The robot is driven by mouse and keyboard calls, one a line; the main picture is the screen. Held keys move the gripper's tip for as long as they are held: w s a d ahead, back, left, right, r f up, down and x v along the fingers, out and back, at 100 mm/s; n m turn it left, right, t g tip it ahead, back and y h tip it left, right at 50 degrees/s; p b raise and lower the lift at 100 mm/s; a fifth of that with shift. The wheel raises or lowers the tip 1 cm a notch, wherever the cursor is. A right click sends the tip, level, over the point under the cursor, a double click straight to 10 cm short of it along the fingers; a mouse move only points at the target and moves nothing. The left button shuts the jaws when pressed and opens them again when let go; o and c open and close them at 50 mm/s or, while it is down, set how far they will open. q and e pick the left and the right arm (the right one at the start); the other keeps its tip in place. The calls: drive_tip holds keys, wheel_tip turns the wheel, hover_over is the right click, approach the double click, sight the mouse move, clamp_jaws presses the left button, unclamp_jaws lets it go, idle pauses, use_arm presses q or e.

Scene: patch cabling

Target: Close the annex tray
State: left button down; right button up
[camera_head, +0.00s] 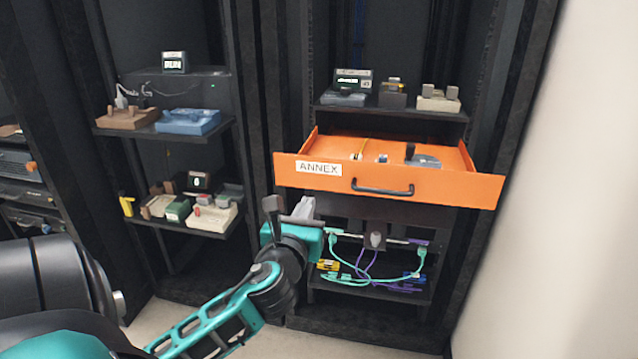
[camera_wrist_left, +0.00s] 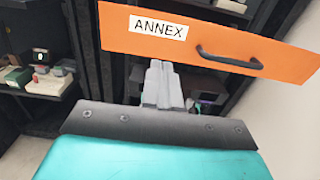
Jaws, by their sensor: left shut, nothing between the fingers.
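The orange annex tray (camera_head: 440,187) is pulled out of the right-hand rack, with its front panel standing forward of the shelves. Its front has a white ANNEX label and a dark handle (camera_head: 383,188). A few small items lie inside it. In the left wrist view the tray front (camera_wrist_left: 205,35) spans the top, with its handle (camera_wrist_left: 228,58) at right. My left gripper (camera_head: 304,209) is shut and empty, below and in front of the tray's left part. Its fingers (camera_wrist_left: 160,85) point toward the tray's lower edge; whether they touch it is unclear. My right gripper is not in view.
A shelf above the tray (camera_head: 420,111) holds small devices. Below the tray, a lower shelf (camera_head: 375,290) carries teal and purple cables. The left rack's shelves (camera_head: 180,220) hold several blocks and displays. A pale wall (camera_head: 560,180) stands close at right.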

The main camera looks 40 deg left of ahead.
sight(321, 175)
use_arm(q)
drive_tip(key=x, duration=1)
drive_tip(key=shift+w, duration=0.1)
